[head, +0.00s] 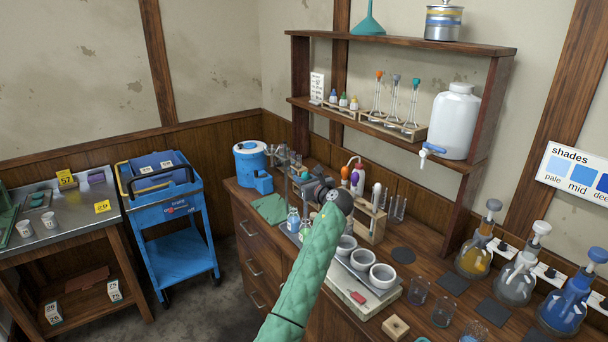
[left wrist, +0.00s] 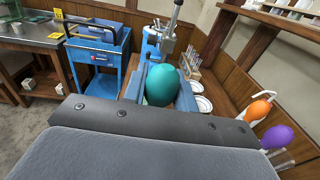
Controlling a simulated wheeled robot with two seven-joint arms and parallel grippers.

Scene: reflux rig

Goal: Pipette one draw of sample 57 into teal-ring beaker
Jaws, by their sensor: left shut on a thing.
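My left gripper (head: 312,187) is shut on the teal bulb (left wrist: 162,86) of a pipette, above the back of the wooden bench. The bulb fills the gap between the fingers in the left wrist view; the pipette's tip is hidden. Small labelled sample bottles (head: 293,221) stand on the bench below the gripper; their numbers are too small to read. Clear beakers (head: 418,290) stand at the bench's front right; I cannot make out a teal ring. A yellow card marked 57 (head: 66,180) stands on the metal table at left. My right gripper is not in view.
A wooden rack (head: 371,229) holds pipettes with an orange bulb (left wrist: 257,110) and a purple bulb (left wrist: 278,137). White bowls (head: 383,276) sit right of my arm. Flasks (head: 475,256) stand at right. A blue cart (head: 180,264) stands left of the bench.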

